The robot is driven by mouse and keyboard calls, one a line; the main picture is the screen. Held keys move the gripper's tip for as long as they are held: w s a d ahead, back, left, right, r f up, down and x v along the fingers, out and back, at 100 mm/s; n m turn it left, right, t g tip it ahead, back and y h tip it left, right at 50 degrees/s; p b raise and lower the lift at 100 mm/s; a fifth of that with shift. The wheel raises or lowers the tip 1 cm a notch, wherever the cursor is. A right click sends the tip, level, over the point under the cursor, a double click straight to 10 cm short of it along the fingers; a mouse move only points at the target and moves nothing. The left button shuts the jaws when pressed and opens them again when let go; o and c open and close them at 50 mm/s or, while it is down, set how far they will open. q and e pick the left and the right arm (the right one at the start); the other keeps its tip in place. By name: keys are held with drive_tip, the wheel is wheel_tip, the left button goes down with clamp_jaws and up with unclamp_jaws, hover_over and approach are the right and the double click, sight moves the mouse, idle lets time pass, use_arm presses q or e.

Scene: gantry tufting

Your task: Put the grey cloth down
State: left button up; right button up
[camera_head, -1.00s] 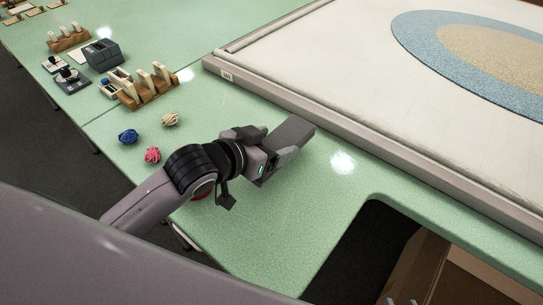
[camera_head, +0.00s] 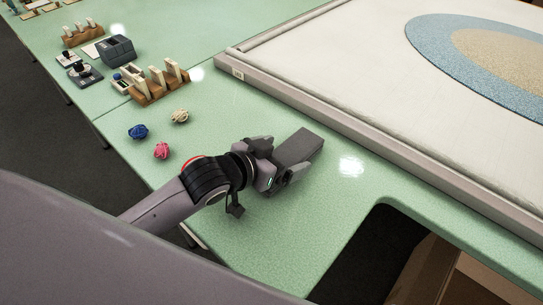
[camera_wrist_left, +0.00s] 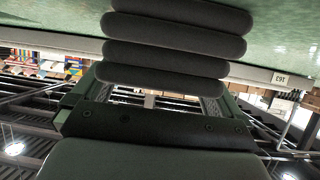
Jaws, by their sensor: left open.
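The grey cloth (camera_head: 301,146) is a dark, folded block on the green table, just beyond my left gripper (camera_head: 280,163). In the left wrist view the cloth (camera_wrist_left: 178,45) shows as several stacked rounded folds in front of the green tabletop. My left gripper (camera_wrist_left: 150,97) is open there, its fingers towards either side of the cloth's near end. I cannot tell whether a finger still touches it. My right gripper is not in view.
The tufting frame (camera_head: 330,107) borders the table behind the cloth. Blue (camera_head: 138,131), pink (camera_head: 162,150) and cream (camera_head: 179,116) yarn balls lie to the left. A wooden rack (camera_head: 160,89) stands farther back. Green table is clear right of the cloth, up to a cut-out edge.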

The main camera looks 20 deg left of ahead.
use_arm(q)
drive_tip(key=v, duration=1.2)
drive_tip(key=shift+p, duration=0.35)
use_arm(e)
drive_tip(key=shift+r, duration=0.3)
